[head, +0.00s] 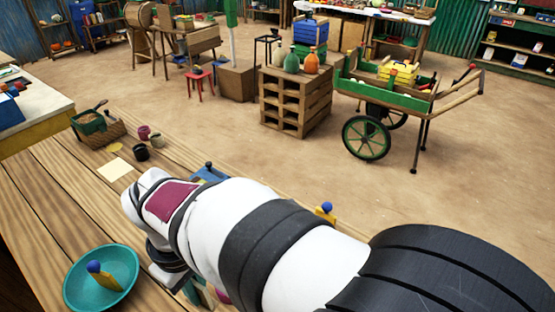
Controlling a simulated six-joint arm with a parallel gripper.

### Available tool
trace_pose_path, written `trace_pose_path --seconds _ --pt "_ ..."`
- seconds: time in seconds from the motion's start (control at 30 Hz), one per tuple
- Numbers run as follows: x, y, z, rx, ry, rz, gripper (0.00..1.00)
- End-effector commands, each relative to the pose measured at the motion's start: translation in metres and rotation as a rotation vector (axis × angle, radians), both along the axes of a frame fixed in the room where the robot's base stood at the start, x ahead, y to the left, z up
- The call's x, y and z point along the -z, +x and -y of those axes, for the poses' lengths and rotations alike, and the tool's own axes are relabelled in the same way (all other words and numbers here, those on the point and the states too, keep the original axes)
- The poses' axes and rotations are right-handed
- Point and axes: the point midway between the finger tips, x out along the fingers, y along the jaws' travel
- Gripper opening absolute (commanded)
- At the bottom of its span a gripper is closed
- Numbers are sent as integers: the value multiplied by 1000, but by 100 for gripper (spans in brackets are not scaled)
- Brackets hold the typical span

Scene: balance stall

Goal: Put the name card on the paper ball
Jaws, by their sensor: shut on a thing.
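My gripper (185,286) is low over the near part of the wooden table, mostly hidden under my own white and black arm. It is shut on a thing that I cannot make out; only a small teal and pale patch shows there. A flat pale yellow square (115,168) lies on the table beyond the gripper; I cannot tell whether it is the name card. I cannot pick out the paper ball; my arm hides part of the table.
A teal bowl (74,290) with a blue-topped yellow piece stands left of the gripper. A dark pot (141,153), a maroon pot (144,132) and a basket (106,139) stand farther back. A blue object (210,174) shows behind my arm. Bare planks lie at left.

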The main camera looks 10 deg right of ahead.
Motion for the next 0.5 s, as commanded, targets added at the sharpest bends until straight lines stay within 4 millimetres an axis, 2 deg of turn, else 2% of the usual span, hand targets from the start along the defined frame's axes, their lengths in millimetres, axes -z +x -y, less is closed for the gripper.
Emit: trace_pose_path --seconds 0.17,0.37,0.5 --pt "-35 0 0 1 3 4 0" --pt "-32 21 37 86 0 0 0" --pt "-32 36 74 163 1 1 0"
